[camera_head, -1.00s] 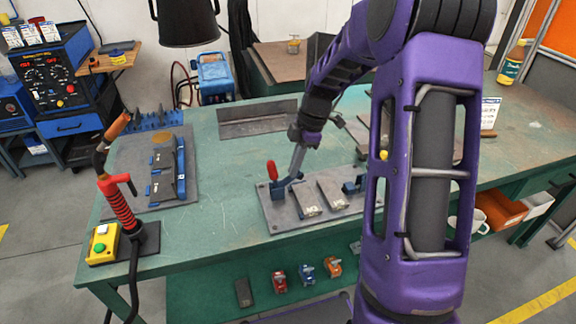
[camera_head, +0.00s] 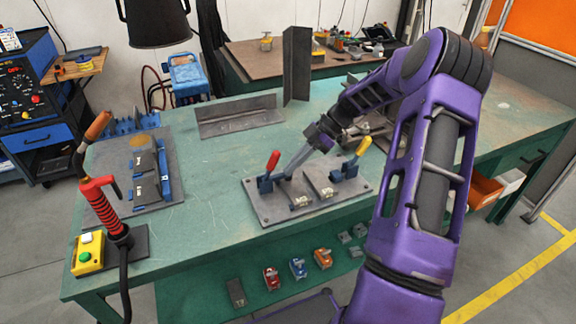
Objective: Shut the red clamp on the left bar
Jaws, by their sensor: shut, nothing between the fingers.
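The red clamp (camera_head: 265,183) stands at the left of a grey fixture plate (camera_head: 262,214) on the green bench. Its red handle (camera_head: 272,160) points up, leaning slightly right. The left bar (camera_head: 296,192) is a flat grey piece on the plate, just right of the clamp. My gripper (camera_head: 289,174) reaches down from the upper right, its slim grey fingers together and empty. Its tips are close to the right of the red clamp, below the top of the handle; I cannot tell whether they touch it.
A yellow-handled clamp (camera_head: 349,168) stands at the right of the plate, beside a second bar (camera_head: 321,184). An angle-iron piece (camera_head: 240,120) lies behind. A torch in a red holder (camera_head: 110,210) stands at the bench's left end.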

